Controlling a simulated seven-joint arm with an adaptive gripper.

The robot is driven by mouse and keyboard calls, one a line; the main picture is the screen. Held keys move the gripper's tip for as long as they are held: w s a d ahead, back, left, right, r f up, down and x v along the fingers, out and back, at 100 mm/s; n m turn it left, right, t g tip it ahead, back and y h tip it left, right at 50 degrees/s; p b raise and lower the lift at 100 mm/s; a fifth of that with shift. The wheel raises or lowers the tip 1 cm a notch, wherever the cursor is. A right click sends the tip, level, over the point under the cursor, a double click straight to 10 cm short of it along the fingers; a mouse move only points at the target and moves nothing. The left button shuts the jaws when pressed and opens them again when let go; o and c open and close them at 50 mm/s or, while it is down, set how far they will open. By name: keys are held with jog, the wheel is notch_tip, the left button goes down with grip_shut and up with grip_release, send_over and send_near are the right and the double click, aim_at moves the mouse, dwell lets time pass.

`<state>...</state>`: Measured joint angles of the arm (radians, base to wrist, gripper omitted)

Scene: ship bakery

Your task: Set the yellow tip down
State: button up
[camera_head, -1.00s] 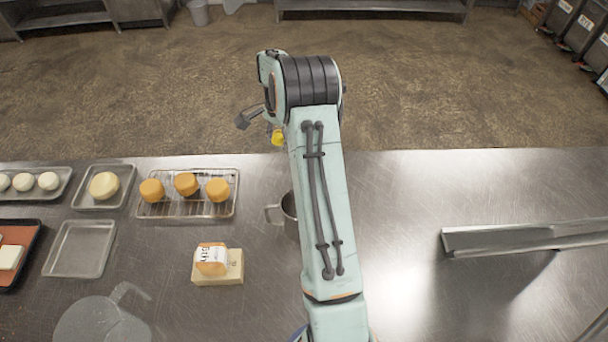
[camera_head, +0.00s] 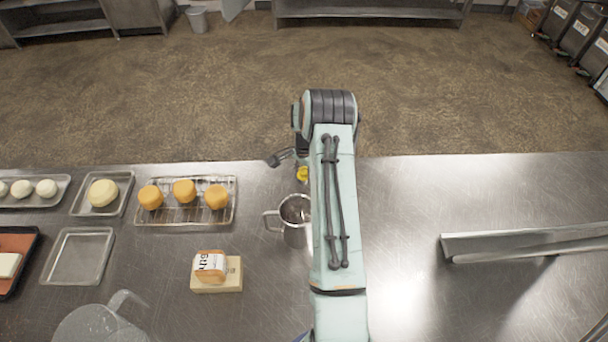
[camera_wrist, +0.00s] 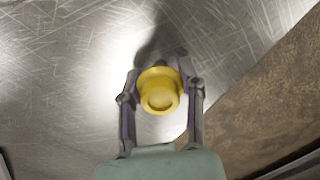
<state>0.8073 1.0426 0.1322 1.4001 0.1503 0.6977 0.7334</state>
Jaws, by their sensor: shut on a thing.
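The yellow tip (camera_wrist: 159,91) is a small round piece with a wide rim and a hollow in its near face. My gripper (camera_wrist: 161,88) is shut on it, one finger on each side. In the wrist view the steel counter (camera_wrist: 60,60) lies beneath it, with a dark shadow just beyond the tip. In the head view a bit of the yellow tip (camera_head: 302,173) shows at the counter's far edge, left of my arm. Most of my gripper (camera_head: 298,165) is hidden there by the arm. Whether the tip touches the counter I cannot tell.
A steel mug (camera_head: 294,226) stands close by, partly behind my arm. A metal stand (camera_head: 525,243) is at right. The counter between arm and stand is clear.

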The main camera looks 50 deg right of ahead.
jog(key=shift+f, duration=0.1)
jog(key=o, duration=0.8)
notch_tip(320, 180, up, 12)
jog(key=shift+r, duration=0.2)
jog(key=s+a+r+n, duration=0.2)
jog(key=a+r+n, duration=0.35)
jog(key=a, duration=0.45)
jog(key=s+a+r+n, duration=0.2)
jog(key=a+r+n, duration=0.2)
jog(key=a+r, duration=0.45)
jog(key=s+a+n, duration=0.3)
jog(key=s+a, duration=0.1)
jog(key=s, duration=0.1)
jog(key=s+a+f+n, duration=0.1)
jog(key=s+a+n, duration=0.2)
jog(key=s+a, duration=0.2)
jog(key=s+a+f+n, duration=0.1)
jog(key=s+a+n, duration=0.2)
jog(key=s+a, duration=0.2)
jog(key=shift+s+a+n+y, duration=0.2)
jog(key=shift+s+n+y, duration=0.2)
jog(key=shift+s, duration=0.8)
